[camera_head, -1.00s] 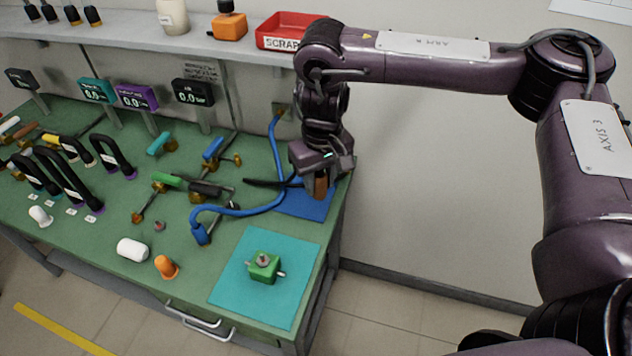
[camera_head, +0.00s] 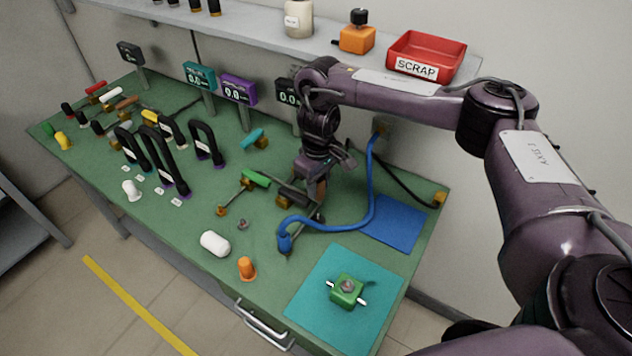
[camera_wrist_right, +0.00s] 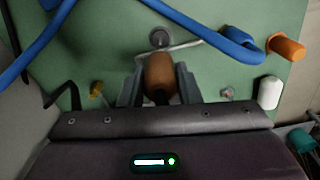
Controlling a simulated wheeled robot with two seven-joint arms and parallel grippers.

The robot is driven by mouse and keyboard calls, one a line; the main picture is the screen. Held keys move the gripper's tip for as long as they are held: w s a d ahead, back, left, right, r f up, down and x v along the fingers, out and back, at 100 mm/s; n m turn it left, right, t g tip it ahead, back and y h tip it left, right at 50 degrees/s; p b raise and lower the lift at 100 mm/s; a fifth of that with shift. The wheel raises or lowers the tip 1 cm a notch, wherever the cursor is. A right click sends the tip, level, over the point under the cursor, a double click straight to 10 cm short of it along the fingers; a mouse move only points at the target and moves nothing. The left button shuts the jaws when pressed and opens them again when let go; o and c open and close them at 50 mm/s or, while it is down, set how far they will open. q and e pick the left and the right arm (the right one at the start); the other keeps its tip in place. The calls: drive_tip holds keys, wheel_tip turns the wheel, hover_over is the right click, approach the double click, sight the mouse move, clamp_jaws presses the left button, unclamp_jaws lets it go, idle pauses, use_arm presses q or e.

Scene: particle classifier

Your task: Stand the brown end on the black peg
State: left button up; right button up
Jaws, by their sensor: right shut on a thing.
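I cannot tell whether this is the black peg, or whether the brown end touches anything. My left gripper is out of view.
A blue cable (camera_head: 345,223) curves close to the right of the gripper, down to its blue plug (camera_head: 285,241). A green-handled piece (camera_head: 256,178) is to the left. The blue mat (camera_head: 398,225) is bare.

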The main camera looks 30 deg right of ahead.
sight(318, 199)
drive_tip(key=shift+r+p, duration=0.1)
drive_tip(key=shift+p, duration=0.45)
drive_tip(key=shift+f+b, duration=0.55)
drive_tip(key=shift+f, duration=0.4)
drive_tip(key=shift+f+b, duration=0.85)
drive_tip(key=shift+f, duration=1.2)
drive_tip(key=shift+n+p, duration=0.4)
drive_tip(key=shift+p, duration=0.7)
drive_tip(key=shift+f+b, duration=0.65)
drive_tip(key=shift+f, duration=1.1)
drive_tip(key=o, duration=1)
